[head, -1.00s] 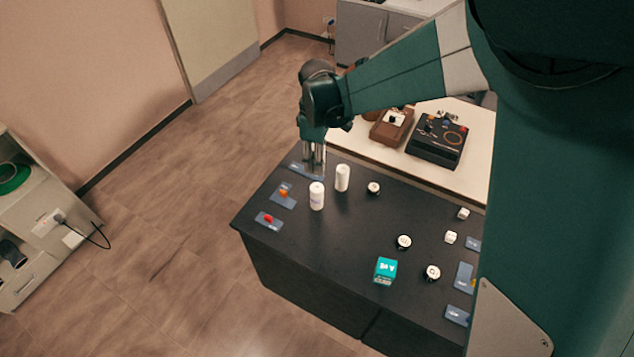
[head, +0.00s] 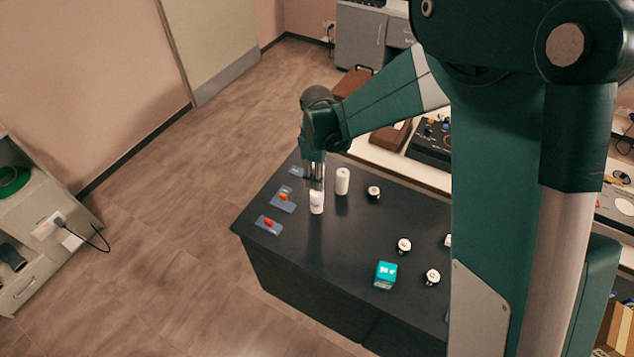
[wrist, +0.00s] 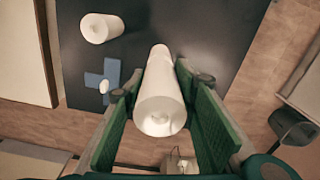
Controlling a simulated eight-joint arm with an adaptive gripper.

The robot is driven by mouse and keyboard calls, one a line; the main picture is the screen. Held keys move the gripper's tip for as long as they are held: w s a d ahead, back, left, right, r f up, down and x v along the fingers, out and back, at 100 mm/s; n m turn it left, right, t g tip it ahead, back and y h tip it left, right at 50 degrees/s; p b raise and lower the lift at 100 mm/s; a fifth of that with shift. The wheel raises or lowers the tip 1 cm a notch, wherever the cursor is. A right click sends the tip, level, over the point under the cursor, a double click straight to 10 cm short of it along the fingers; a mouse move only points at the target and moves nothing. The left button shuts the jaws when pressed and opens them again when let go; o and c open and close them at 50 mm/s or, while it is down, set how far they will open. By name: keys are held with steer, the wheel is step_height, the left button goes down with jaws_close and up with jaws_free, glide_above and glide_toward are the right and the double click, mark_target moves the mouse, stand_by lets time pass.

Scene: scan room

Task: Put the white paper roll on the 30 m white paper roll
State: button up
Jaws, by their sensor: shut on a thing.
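Two white paper rolls stand on the black table (head: 345,270). My gripper (head: 316,184) points down and is shut on the front roll (head: 316,203), which has faint print on its side. In the wrist view this roll (wrist: 160,108) lies between the two green-padded fingers. It looks upright at or very near the tabletop; I cannot tell whether it is lifted. The other roll (head: 342,181) stands just behind and to the right, apart from the gripper; it shows at the upper left in the wrist view (wrist: 100,28). I cannot read which roll is marked 30 m.
Blue cards with an orange piece (head: 283,197) and a red piece (head: 268,222) lie at the table's left edge. A teal box (head: 385,274) and several small round white-topped pieces (head: 404,245) are to the right. The table's front middle is clear.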

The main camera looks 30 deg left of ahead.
steer(key=shift+f, duration=1.5)
steer(key=shift+f, duration=0.1)
steer(key=o, duration=1)
steer(key=shift+r, duration=6.15)
